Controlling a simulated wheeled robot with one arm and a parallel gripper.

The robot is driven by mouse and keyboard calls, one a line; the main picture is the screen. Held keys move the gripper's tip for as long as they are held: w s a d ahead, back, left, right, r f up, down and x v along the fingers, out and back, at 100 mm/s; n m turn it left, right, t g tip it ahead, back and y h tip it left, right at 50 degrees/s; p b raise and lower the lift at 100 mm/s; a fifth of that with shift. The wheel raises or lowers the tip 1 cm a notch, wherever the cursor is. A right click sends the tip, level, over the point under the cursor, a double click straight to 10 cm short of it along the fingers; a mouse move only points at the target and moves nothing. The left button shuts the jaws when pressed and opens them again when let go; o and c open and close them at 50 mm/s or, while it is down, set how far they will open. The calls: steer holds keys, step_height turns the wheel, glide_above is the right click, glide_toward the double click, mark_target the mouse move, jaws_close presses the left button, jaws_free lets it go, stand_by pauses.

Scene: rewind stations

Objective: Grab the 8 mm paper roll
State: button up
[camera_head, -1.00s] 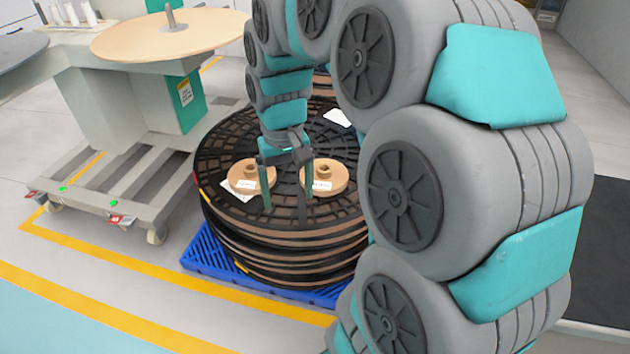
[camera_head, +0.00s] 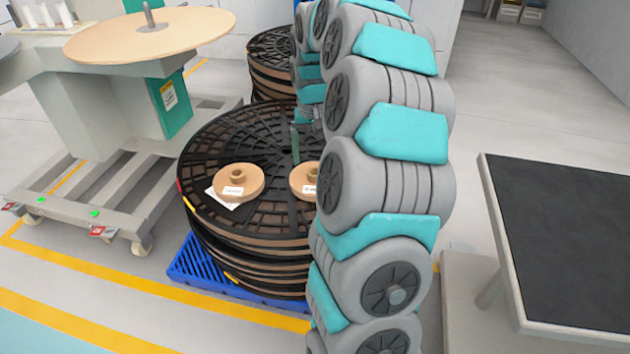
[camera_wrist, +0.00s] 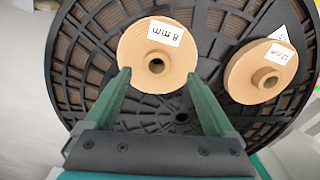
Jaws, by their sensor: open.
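The 8 mm paper roll (camera_wrist: 146,52), a tan disc with a core hole and a white label reading 8 mm upside down, lies flat on a black reel in the wrist view. In the head view it is the right-hand roll (camera_head: 299,181), its right side hidden by my arm. My gripper (camera_wrist: 158,75) is open, its two green fingers spread apart with their tips over the roll's near edge in the wrist picture. Whether they touch it I cannot tell. In the head view only part of my gripper (camera_head: 295,142) shows, beyond the roll.
A 12 mm roll (camera_wrist: 245,72) lies beside it, the left one in the head view (camera_head: 225,186), over a white paper. Both rest on stacked black reels (camera_head: 205,140) on a blue pallet (camera_head: 187,264). A rewind machine (camera_head: 100,110) stands left, a dark-topped table (camera_head: 570,230) right.

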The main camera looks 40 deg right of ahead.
mark_target(315, 168)
steer(key=f, duration=0.5)
steer(key=shift+d, duration=0.3)
jaws_close()
stand_by(0.4)
